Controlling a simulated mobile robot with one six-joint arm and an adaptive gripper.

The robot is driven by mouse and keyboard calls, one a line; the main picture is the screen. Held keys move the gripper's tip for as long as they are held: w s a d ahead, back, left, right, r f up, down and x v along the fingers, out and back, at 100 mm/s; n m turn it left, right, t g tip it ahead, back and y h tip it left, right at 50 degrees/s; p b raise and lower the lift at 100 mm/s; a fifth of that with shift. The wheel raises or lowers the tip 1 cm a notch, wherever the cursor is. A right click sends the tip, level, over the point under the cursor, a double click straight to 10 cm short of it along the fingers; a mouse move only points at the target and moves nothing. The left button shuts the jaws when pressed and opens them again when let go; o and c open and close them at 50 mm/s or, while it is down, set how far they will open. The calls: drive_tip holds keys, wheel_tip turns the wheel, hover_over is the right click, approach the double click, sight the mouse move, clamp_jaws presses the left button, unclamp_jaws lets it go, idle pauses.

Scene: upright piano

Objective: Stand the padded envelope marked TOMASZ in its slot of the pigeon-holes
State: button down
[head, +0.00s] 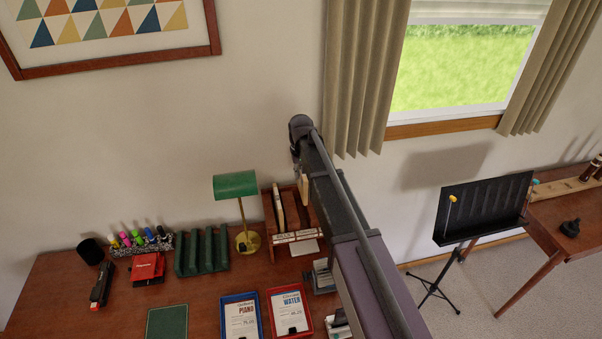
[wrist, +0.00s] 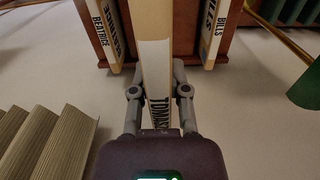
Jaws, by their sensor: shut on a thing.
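My gripper (wrist: 158,88) is shut on the padded envelope marked TOMASZ (wrist: 155,62), a pale upright slab with its name on the edge facing the wrist camera. The brown wooden pigeon-holes (wrist: 186,35) stand just beyond. They also show in the head view (head: 268,212), partly hidden by my arm. The held envelope lines up with a gap between other envelopes, one marked BEATRICE (wrist: 103,35) and one marked BILLS (wrist: 214,35). Its far end runs out of the wrist view, so I cannot tell how deep it sits. In the head view my arm hides most of the gripper.
A green lamp (head: 236,186) with a brass base stands left of the pigeon-holes. A curtain (head: 365,75) hangs right of the arm.

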drive_tip(key=shift+f+b, duration=6.25)
drive_tip(key=shift+f, duration=0.2)
drive_tip(key=c, duration=0.5)
unclamp_jaws()
drive_tip(key=shift+c, duration=0.2)
drive_tip(key=shift+r, duration=0.15)
wheel_tip(320, 180, up, 14)
drive_tip(key=p, duration=1.4)
drive_tip(key=shift+f, duration=0.2)
